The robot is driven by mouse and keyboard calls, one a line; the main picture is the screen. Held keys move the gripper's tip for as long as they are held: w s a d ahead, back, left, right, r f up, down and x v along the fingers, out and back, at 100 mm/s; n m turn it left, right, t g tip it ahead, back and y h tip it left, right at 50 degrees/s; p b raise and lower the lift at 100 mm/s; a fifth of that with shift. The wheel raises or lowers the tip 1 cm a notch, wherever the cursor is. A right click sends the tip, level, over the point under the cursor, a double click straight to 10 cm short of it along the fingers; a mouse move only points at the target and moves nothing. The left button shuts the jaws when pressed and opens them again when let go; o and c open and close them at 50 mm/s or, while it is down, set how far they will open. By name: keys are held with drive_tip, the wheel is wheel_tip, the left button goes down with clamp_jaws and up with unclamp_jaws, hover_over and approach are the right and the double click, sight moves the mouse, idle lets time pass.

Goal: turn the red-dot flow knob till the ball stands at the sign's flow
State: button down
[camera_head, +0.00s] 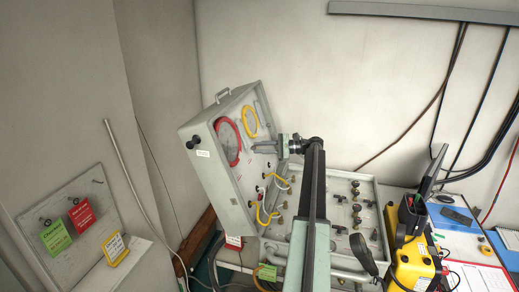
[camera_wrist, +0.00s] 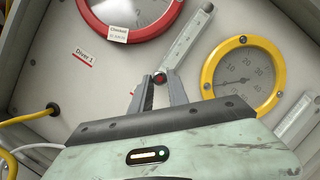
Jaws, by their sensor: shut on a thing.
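The red-dot flow knob (camera_wrist: 160,80) shows between my fingertips at the foot of a sloping clear flow tube (camera_wrist: 188,38) on the grey panel. My gripper (camera_wrist: 161,84) is shut on this knob, one finger on each side. In the head view my gripper (camera_head: 264,147) reaches the open face of the grey panel case (camera_head: 212,178). The tube has scale marks, but I cannot make out the ball or its height.
A red-ringed gauge (camera_wrist: 130,14) and a yellow-ringed gauge (camera_wrist: 241,77) flank the tube. A second tube (camera_wrist: 298,120) is at the right. Yellow hoses (camera_head: 266,213) hang below. A yellow device (camera_head: 412,262) stands right of my arm. Red and green tags hang on the left board (camera_head: 60,204).

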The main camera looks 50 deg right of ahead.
drive_tip(key=shift+s+a+f, duration=0.15)
drive_tip(key=shift+s+f, duration=0.05)
drive_tip(key=c, duration=1.3)
unclamp_jaws()
drive_tip(key=shift+r, duration=0.1)
drive_tip(key=shift+r, duration=0.2)
wheel_tip(320, 180, up, 5)
drive_tip(key=p, duration=0.5)
drive_tip(key=s+a, duration=0.3)
drive_tip(key=s, duration=0.1)
drive_tip(key=s+a, duration=0.7)
drive_tip(key=s, duration=0.1)
drive_tip(key=shift+a+f, duration=0.15)
drive_tip(key=shift+a, duration=0.2)
